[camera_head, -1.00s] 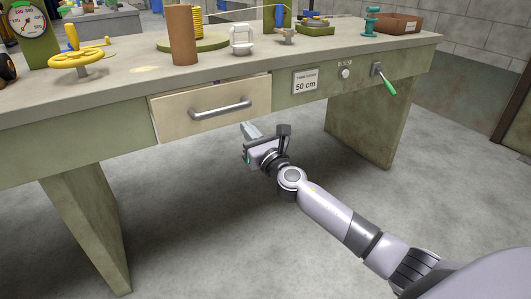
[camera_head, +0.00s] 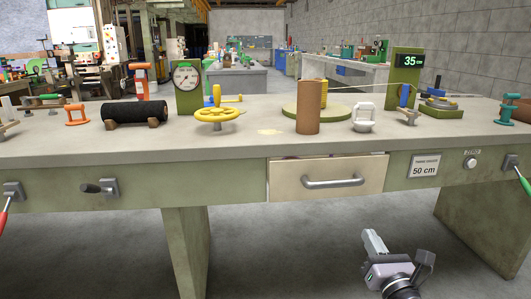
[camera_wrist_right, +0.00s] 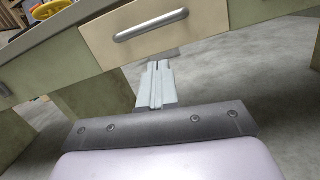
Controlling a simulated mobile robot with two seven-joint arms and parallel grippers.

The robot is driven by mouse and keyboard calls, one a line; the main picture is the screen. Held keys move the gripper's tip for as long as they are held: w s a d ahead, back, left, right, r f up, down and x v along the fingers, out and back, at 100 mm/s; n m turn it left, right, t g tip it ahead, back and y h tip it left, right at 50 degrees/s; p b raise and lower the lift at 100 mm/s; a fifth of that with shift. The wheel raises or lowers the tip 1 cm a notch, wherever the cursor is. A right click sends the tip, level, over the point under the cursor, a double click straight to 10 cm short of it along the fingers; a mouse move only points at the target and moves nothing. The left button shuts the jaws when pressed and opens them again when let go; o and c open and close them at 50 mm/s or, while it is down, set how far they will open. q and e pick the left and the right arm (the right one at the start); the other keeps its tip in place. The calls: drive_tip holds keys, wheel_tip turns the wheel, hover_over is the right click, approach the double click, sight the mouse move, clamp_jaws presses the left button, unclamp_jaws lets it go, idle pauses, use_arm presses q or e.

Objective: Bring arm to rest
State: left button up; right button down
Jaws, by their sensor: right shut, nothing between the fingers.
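My right gripper (camera_head: 374,243) is low in front of the workbench, below and a little right of the drawer (camera_head: 328,177) with its grey bar handle. It is apart from the handle. In the right wrist view the two pale fingers (camera_wrist_right: 156,86) lie together with nothing between them, and the drawer front (camera_wrist_right: 140,32) is above them. The drawer looks slightly open, with a narrow dark gap along its top edge. My left gripper is not in view.
The workbench (camera_head: 230,147) carries a yellow valve wheel (camera_head: 216,114), a brown cylinder (camera_head: 309,107), a white clamp-like piece (camera_head: 363,117) and a black roll (camera_head: 135,112). Levers with red (camera_head: 4,220) and green (camera_head: 523,184) grips stick out from its front. The floor (camera_head: 300,250) below is clear.

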use_arm(q)
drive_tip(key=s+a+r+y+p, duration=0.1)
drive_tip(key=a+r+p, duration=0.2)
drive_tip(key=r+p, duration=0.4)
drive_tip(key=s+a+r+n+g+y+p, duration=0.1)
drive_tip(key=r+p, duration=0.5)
drive_tip(key=p, duration=1.1)
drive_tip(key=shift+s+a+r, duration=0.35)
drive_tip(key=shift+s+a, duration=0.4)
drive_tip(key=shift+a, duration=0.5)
use_arm(e)
drive_tip(key=s+a+m+g, duration=0.2)
drive_tip(key=s+m+g, duration=0.1)
drive_tip(key=s+m, duration=0.6)
drive_tip(key=s+a+r+m+g+y, duration=0.1)
drive_tip(key=s+a+m+g, duration=0.2)
drive_tip(key=s+m, duration=0.6)
drive_tip(key=s+a+m+g, duration=0.2)
drive_tip(key=s+m, duration=0.7)
drive_tip(key=m, duration=0.5)
drive_tip(key=shift+a+r+g+y, duration=0.3)
drive_tip(key=shift+a+g, duration=0.05)
drive_tip(key=shift+g, duration=0.15)
